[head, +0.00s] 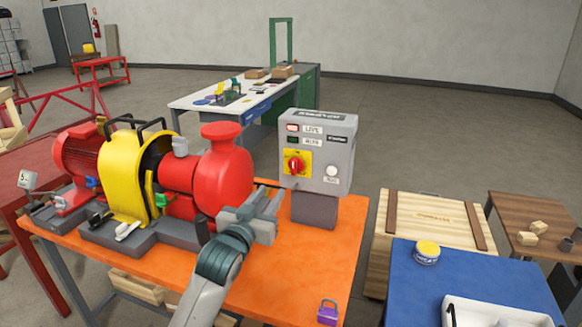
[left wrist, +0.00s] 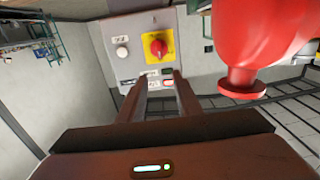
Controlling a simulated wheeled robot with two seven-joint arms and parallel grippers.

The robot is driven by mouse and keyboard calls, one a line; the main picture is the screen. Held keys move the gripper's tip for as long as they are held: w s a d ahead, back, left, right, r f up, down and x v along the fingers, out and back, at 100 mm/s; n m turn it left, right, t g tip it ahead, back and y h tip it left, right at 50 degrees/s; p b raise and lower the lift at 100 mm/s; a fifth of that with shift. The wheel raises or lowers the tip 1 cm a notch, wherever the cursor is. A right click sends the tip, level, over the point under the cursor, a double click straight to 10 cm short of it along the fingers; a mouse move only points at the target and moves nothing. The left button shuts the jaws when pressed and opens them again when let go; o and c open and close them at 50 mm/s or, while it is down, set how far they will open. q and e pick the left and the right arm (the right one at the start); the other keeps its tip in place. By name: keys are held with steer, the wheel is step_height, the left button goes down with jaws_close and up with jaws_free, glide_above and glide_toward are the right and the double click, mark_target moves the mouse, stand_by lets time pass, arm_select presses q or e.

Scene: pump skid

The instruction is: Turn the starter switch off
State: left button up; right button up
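The grey starter box (head: 338,150) stands on a dark block at the back right of the orange bench. Its switch is a red knob (head: 295,165) on a yellow plate; the knob's exact angle is too small to tell. Labels and a red lamp (head: 292,127) are above it, a white button (head: 331,171) to its lower right. My left gripper (head: 276,201) is below and in front of the knob, apart from it. In the left wrist view the box appears upside down, with the knob (left wrist: 157,47) beyond my two spread, empty fingers. My right gripper is not in view.
A red pump (head: 224,165) with a yellow guard (head: 130,175) stands close left of my left gripper. A purple padlock (head: 327,313) lies on the orange bench (head: 290,280) near its front edge. A wooden crate (head: 425,218) and a blue surface (head: 470,275) are at right.

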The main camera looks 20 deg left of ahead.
mark_target(293, 164)
arm_select(q)
steer(key=w+p, duration=0.1)
steer(key=w, duration=0.4)
steer(key=w+p, duration=0.1)
steer(key=w, duration=0.5)
steer(key=w+p, duration=0.2)
steer(key=w, duration=0.4)
steer(key=shift+w+d, duration=0.1)
steer(key=shift+d, duration=0.2)
jaws_close()
